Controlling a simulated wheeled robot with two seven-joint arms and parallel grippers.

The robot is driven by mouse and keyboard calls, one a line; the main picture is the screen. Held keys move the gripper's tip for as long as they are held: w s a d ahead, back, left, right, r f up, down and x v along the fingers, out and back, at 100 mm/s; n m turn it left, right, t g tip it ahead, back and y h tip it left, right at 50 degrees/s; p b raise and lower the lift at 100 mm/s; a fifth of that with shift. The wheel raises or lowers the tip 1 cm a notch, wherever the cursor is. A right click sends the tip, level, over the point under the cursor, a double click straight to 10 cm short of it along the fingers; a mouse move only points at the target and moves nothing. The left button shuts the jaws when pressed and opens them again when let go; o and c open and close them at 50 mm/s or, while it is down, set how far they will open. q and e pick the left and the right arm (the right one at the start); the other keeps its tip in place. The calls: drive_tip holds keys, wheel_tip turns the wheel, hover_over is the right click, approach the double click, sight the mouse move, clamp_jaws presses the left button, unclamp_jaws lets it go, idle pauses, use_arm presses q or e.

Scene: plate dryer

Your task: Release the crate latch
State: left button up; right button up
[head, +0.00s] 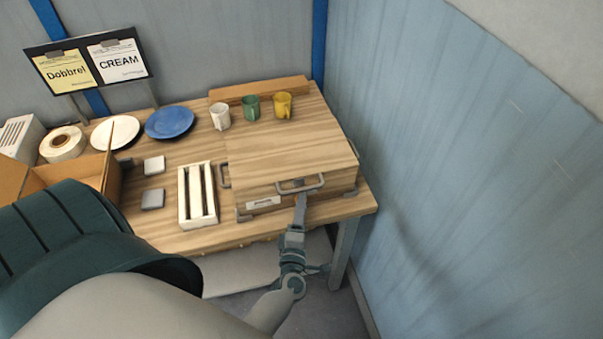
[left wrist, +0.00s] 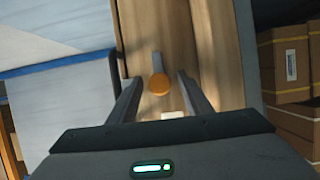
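The wooden crate (head: 285,150) stands at the right end of the table, its lid down. A grey bar handle (head: 310,181) shows on its front, where the latch area is partly hidden by my gripper. My left gripper (head: 300,203) is in front of the crate, just below this handle. In the left wrist view, my left gripper (left wrist: 159,82) has its fingers apart. A short grey rod with an orange end (left wrist: 158,85) shows between them, with a gap on each side; I cannot tell how deep it lies. My right gripper is not in view.
A white (head: 220,117), a green (head: 251,107) and a yellow mug (head: 283,105) stand behind the lid. A white slotted rack (head: 197,195) is left of the crate. A blue plate (head: 170,122) and a white plate (head: 115,131) lie at the back left. A wall is close on the right.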

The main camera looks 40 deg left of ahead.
use_arm(q)
drive_tip(key=b+v, duration=0.1)
drive_tip(key=v, duration=1.6)
drive_tip(key=shift+s, duration=0.2)
drive_tip(key=s+d+f+m+g+h+b, duration=0.1)
drive_tip(key=d+f+m+g+h+b, duration=0.3)
drive_tip(key=f, duration=0.8)
drive_tip(key=s+d+f+m+t+h+b, duration=0.1)
drive_tip(key=s+d+f+m+h, duration=0.1)
drive_tip(key=f+m, duration=0.65)
drive_tip(key=s+d+f+m+g+h+b, duration=0.1)
drive_tip(key=d+f+m+g+h+b, duration=0.15)
drive_tip(key=f, duration=1.15)
drive_tip(key=s+a+f+m+g+h+b, duration=0.1)
drive_tip(key=s+f+m+g+b, duration=0.15)
drive_tip(key=s+f, duration=0.5)
drive_tip(key=s+a+f+m+g+b, duration=0.15)
drive_tip(key=s+f+m, duration=0.25)
drive_tip(key=f, duration=0.6)
drive_tip(key=s+a+f+m+g+b, duration=0.1)
drive_tip(key=s+a+f+m+g, duration=0.1)
drive_tip(key=s+a+f, duration=0.2)
drive_tip(key=s+a+f+m+g+y+b, duration=0.1)
drive_tip(key=s+a+f+m+g+b, duration=0.1)
drive_tip(key=s, duration=0.6)
wheel_tip(320, 180, down, 3)
drive_tip(key=shift+s+a+f+g, duration=0.1)
drive_tip(key=shift+s+a+g, duration=0.3)
drive_tip(key=shift+a+g, duration=0.55)
